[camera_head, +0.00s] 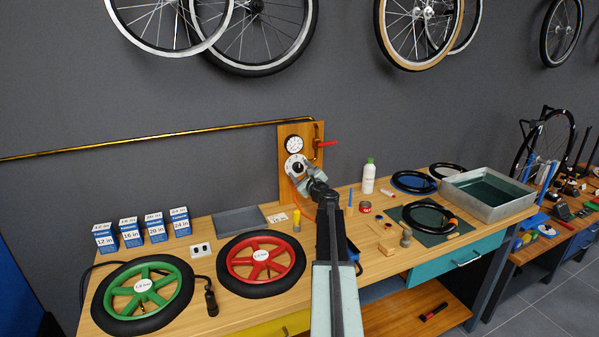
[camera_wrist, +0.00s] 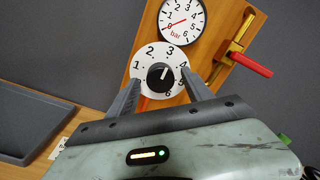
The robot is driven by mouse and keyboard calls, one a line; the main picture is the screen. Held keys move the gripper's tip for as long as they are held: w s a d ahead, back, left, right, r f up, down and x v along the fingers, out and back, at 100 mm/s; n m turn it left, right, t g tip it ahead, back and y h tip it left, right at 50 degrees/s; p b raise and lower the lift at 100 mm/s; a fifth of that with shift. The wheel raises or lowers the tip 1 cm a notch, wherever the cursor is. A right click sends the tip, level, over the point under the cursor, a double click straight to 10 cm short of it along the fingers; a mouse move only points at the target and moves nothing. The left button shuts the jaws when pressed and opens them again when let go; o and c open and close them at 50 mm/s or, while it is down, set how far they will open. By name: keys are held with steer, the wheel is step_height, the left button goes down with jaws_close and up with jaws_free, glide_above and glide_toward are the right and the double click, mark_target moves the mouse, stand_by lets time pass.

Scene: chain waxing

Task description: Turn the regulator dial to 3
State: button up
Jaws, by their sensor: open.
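The regulator dial (camera_wrist: 144,62) is a white numbered disc with a black knob (camera_wrist: 160,78) at its middle. A short white mark on the knob points up and right, roughly toward the 3 and 4 side; the exact number is unclear. My gripper (camera_wrist: 160,80) is open, with one finger on each side of the knob's lower part. I cannot tell whether the fingers touch it. They hide part of the dial's lower edge. In the head view the dial (camera_head: 293,162) is on the wooden panel, and my gripper (camera_head: 304,180) is right in front of it.
A pressure gauge (camera_wrist: 182,18) sits above the dial, its red needle near 0. A red valve handle (camera_wrist: 250,65) is on the brass pipe at right. A grey tray (camera_head: 240,220) lies left of the panel; a white bottle (camera_head: 368,178) stands right.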

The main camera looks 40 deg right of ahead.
steer(key=v, duration=0.7)
steer(key=shift+s, duration=0.25)
steer(key=shift+a, duration=0.1)
